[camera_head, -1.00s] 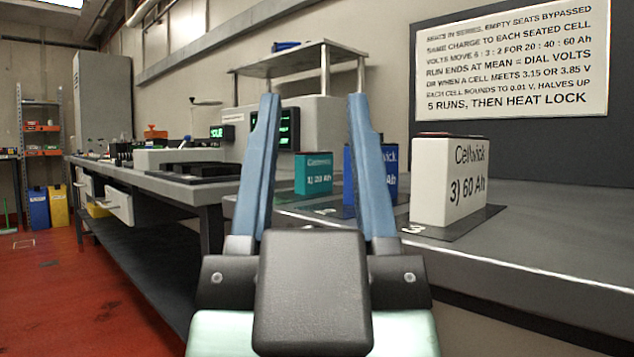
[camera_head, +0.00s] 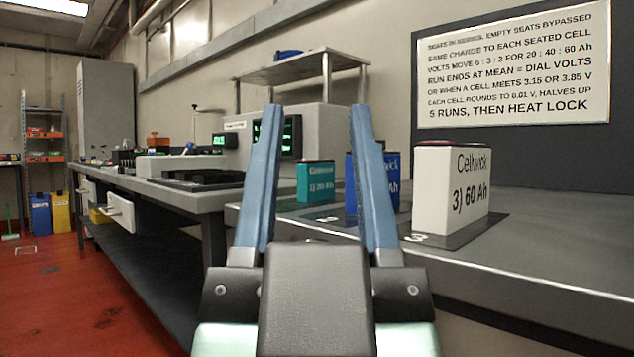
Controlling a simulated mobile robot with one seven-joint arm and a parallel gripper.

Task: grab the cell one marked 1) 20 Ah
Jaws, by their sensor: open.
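The teal cell marked 1) 20 Ah (camera_head: 316,182) stands upright on the grey bench, between my two fingers in the picture and farther off than they are. My gripper (camera_head: 317,112) is open and empty, its two blue fingers pointing forward and up. The blue cell (camera_head: 352,182) stands just right of the teal one, partly hidden behind my right finger. The white cell marked 3) 60 Ah (camera_head: 450,190) stands nearer, to the right of my gripper.
The cells stand on dark numbered mats on the bench (camera_head: 540,240). Behind them is a grey unit with green displays (camera_head: 291,135) under a metal shelf (camera_head: 300,66). A long workbench (camera_head: 180,190) runs back on the left. Red floor (camera_head: 110,290) is open at the left.

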